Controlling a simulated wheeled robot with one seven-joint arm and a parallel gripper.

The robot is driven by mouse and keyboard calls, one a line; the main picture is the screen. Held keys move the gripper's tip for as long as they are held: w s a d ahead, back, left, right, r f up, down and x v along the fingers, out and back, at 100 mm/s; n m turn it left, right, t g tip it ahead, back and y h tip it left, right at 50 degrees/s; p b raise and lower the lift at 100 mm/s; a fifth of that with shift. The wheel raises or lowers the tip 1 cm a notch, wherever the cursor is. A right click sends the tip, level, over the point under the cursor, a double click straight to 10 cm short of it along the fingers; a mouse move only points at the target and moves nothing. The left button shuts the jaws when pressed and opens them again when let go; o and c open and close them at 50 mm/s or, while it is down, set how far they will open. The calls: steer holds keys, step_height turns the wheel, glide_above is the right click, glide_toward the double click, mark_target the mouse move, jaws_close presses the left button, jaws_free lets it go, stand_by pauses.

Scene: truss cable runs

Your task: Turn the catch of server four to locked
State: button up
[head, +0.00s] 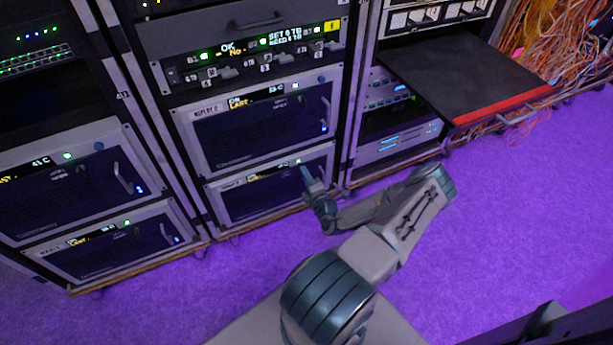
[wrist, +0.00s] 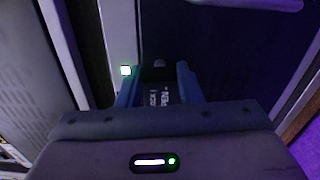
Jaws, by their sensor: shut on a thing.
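The lower server (head: 250,195) in the middle rack has a dark mesh front in a pale frame, with a small lit display and a green light. Its number is too small to read. My gripper (head: 309,178) is at the right side of its front. In the wrist view my gripper (wrist: 158,74) has one blue finger on each side of a small catch (wrist: 160,63) and is shut on it. A label (wrist: 158,96) with white lettering, seemingly lock and open, shows between the fingers. The catch is mostly hidden, and its angle is hard to tell.
A similar server (head: 255,125) sits directly above. A dark shelf (head: 460,75) with a red edge sticks out at right. Orange cables (head: 560,45) hang beyond it. The purple floor (head: 520,220) is clear at right.

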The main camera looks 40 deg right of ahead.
steer(key=shift+m, duration=0.5)
steer(key=o, duration=1)
steer(key=p+v, duration=0.2)
steer(key=v, duration=1.2)
steer(key=shift+w+a, duration=0.1)
